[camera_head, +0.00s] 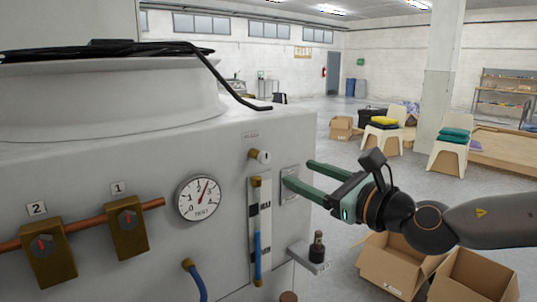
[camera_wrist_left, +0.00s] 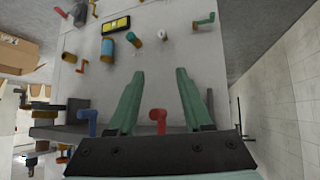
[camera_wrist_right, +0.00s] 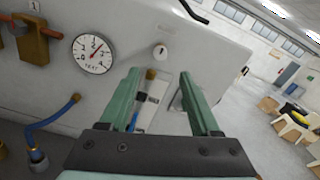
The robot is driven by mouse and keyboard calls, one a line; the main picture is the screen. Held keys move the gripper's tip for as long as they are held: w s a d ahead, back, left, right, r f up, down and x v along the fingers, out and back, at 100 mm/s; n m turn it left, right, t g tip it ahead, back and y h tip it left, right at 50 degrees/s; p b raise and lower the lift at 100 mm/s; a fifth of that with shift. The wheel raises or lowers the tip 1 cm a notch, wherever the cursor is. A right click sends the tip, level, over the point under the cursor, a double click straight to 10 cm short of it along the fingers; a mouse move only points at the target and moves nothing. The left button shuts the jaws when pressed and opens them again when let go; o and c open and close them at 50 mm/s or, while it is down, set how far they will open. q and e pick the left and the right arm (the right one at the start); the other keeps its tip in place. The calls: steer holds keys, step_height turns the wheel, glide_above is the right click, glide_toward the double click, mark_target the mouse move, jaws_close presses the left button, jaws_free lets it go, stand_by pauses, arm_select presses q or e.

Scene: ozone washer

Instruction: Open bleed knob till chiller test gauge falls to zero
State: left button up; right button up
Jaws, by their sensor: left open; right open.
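The bleed knob (camera_head: 261,156) is a small white knob on a brass fitting on the grey machine's front, under a small label. It also shows in the right wrist view (camera_wrist_right: 160,51), beyond the fingertips. The test gauge (camera_head: 198,198) is a round white dial left of and below the knob; its needle points up and slightly right. The gauge also shows in the right wrist view (camera_wrist_right: 92,54). My right gripper (camera_head: 298,174) is open and empty, to the right of the knob and apart from it. My left gripper (camera_wrist_left: 160,75) is open and empty before a panel with pipe fittings.
A column with a blue tube (camera_head: 257,235) stands below the knob. A dark bottle (camera_head: 317,247) sits on a small ledge at lower right. Two brass valves, including valve 1 (camera_head: 127,228), sit on a copper pipe at left. Open cardboard boxes (camera_head: 398,264) stand on the floor at right.

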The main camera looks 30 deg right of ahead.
mark_target(266, 158)
steer(key=shift+w+a+f+p, duration=0.1)
steer(key=shift+w+p, duration=0.25)
steer(key=shift+w, duration=1.35)
steer(key=shift+w+a+f+p, duration=0.1)
steer(key=shift+w+p, duration=0.2)
steer(key=shift+w, duration=1.4)
steer(key=shift+w+a+r, duration=0.1)
steer(key=shift+w, duration=0.95)
steer(key=shift+w+a+r, duration=0.1)
steer(key=shift+w, duration=0.9)
jaws_close()
